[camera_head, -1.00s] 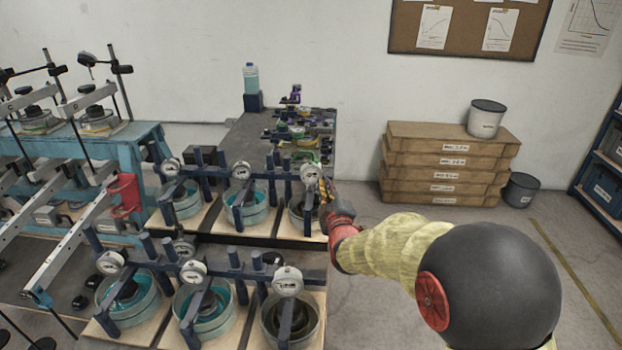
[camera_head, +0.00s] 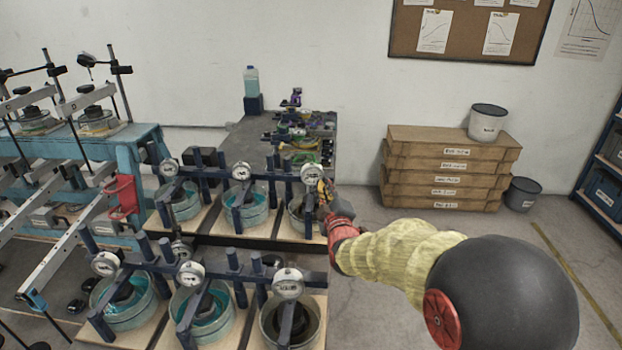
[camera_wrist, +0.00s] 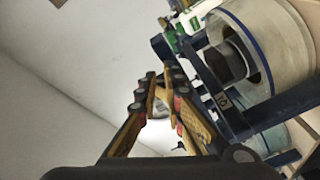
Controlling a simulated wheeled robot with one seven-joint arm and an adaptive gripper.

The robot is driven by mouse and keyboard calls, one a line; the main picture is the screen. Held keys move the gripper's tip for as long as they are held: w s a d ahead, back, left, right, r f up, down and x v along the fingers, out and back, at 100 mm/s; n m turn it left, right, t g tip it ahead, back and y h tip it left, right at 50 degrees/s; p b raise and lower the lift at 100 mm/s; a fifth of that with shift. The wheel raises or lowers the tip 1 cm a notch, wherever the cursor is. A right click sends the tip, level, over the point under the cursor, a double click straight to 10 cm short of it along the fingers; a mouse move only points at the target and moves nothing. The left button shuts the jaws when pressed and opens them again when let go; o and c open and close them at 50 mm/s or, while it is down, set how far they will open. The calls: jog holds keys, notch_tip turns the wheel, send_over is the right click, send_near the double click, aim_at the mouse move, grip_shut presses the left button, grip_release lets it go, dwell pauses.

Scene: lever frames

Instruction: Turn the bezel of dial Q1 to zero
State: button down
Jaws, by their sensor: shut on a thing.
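A round white-faced dial (camera_head: 311,173) sits at the right end of the back row's blue crossbar, above a pot (camera_head: 297,222). My gripper (camera_head: 323,190) reaches it from the right and is shut on the edge of this dial. In the wrist view, the yellow-and-black fingers (camera_wrist: 160,85) close around the pale dial (camera_wrist: 160,106), which they partly cover. A small label (camera_wrist: 222,100) on the blue frame beside it is too blurred to read surely, so I cannot confirm this dial is Q1. Its needle reading is too small to tell.
More dials hang along the back row, such as the middle one (camera_head: 241,171), and along the front row (camera_head: 288,283). A dark bench (camera_head: 240,140) stands behind.

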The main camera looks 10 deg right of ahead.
jog(key=shift+d+f+b, duration=0.15)
jog(key=shift+f+b, duration=0.15)
jog(key=shift+d+f, duration=0.1)
jog(key=shift+d, duration=0.1)
jog(key=s+b, duration=0.1)
jog(key=s, duration=0.5)
jog(key=shift+a, duration=0.2)
dwell(0.4)
